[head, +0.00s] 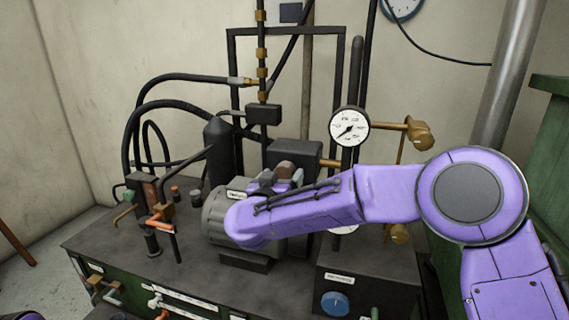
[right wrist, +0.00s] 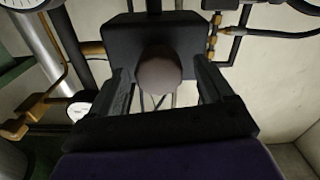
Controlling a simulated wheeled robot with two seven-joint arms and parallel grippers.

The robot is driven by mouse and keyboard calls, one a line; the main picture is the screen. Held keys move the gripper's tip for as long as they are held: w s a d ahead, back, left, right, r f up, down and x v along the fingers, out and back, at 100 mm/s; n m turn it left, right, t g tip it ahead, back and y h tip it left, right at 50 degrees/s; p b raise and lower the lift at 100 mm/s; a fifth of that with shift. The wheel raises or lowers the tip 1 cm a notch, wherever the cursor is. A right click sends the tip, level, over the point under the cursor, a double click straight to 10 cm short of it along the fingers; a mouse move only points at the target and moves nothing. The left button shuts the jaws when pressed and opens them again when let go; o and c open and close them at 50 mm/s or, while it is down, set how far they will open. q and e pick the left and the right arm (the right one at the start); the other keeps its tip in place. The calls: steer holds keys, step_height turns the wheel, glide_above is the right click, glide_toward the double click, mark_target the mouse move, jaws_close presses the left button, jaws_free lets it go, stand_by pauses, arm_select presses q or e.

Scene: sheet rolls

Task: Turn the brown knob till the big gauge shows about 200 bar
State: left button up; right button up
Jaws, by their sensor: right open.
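The brown knob (head: 285,171) sits on the front of a dark block in the middle of the bench rig. In the right wrist view the knob (right wrist: 159,72) appears as a round brown cap between my fingers. My right gripper (head: 279,182) is open, with one finger on each side of the knob (right wrist: 159,84); I cannot tell whether they touch it. The big gauge (head: 349,126) has a white dial, and its needle points to the lower left. Its numbers are too small to read. My left gripper is not in view.
A grey motor (head: 216,217) stands under my right forearm. A second white dial (head: 344,230) is mostly hidden behind the arm. A blue knob (head: 334,303) is at the front. Black hoses (head: 160,106) and small valves (head: 160,215) crowd the left side.

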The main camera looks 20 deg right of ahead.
steer(key=shift+p+x, duration=0.35)
steer(key=shift+x, duration=0.8)
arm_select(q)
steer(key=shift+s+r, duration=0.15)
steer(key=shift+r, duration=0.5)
arm_select(e)
steer(key=shift+r, duration=0.1)
steer(key=shift+c, duration=1.2)
steer(key=c, duration=0.8)
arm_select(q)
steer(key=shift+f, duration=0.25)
